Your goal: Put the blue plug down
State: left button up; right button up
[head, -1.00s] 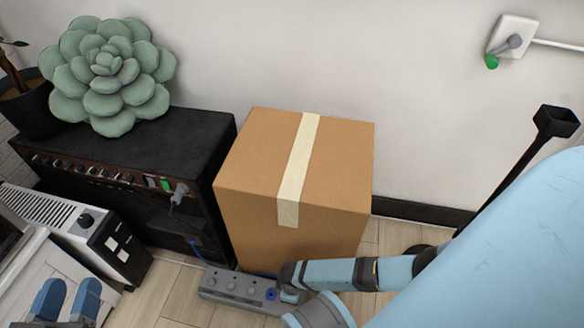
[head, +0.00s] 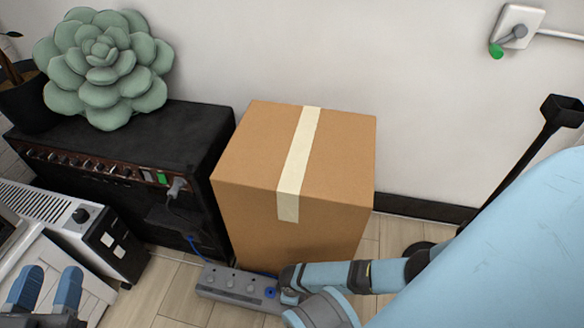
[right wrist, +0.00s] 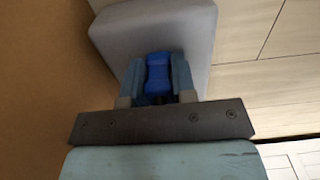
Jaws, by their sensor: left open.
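The blue plug (right wrist: 158,72) shows in the right wrist view between the two fingers of my right gripper (right wrist: 158,80), which touch it on both sides. A grey block, apparently the power strip (right wrist: 205,40), lies right behind the plug. In the head view the power strip (head: 230,284) lies on the floor in front of the cardboard box, with a blue round spot near its right end. My right gripper (head: 289,286) is at that end, and its fingers are mostly hidden. My left gripper (head: 47,290) is open and empty at the lower left.
A cardboard box (head: 260,180) stands close behind the strip. A black amplifier (head: 180,130) with a succulent (head: 105,70) on it stands to the left, beside a white heater (head: 75,225). A wall socket (head: 518,27) is at upper right. Some floor is free at lower left of the strip.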

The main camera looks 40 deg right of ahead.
jog(key=o, duration=0.4)
jog(key=shift+o, duration=0.2)
jog(key=shift+r, duration=0.1)
jog(key=shift+d+r, duration=0.1)
jog(key=shift+r, duration=0.3)
pick_arm(q)
jog(key=shift+s+d+r+n+g+y+p, duration=0.25)
jog(key=shift+s+n+p, duration=0.35)
jog(key=shift+p, duration=0.65)
jog(key=shift+s+d+n+g+p, duration=0.35)
jog(key=shift+n+p, duration=0.45)
jog(key=shift+p, duration=0.45)
jog(key=shift+s+d+r+n+g+y+p, duration=0.25)
jog(key=shift+s+n+p, duration=0.35)
jog(key=shift+p, duration=0.65)
pick_arm(e)
notch_tip(320, 180, up, 12)
pick_arm(q)
jog(key=shift+w, duration=0.15)
pick_arm(e)
jog(key=shift+r, duration=0.2)
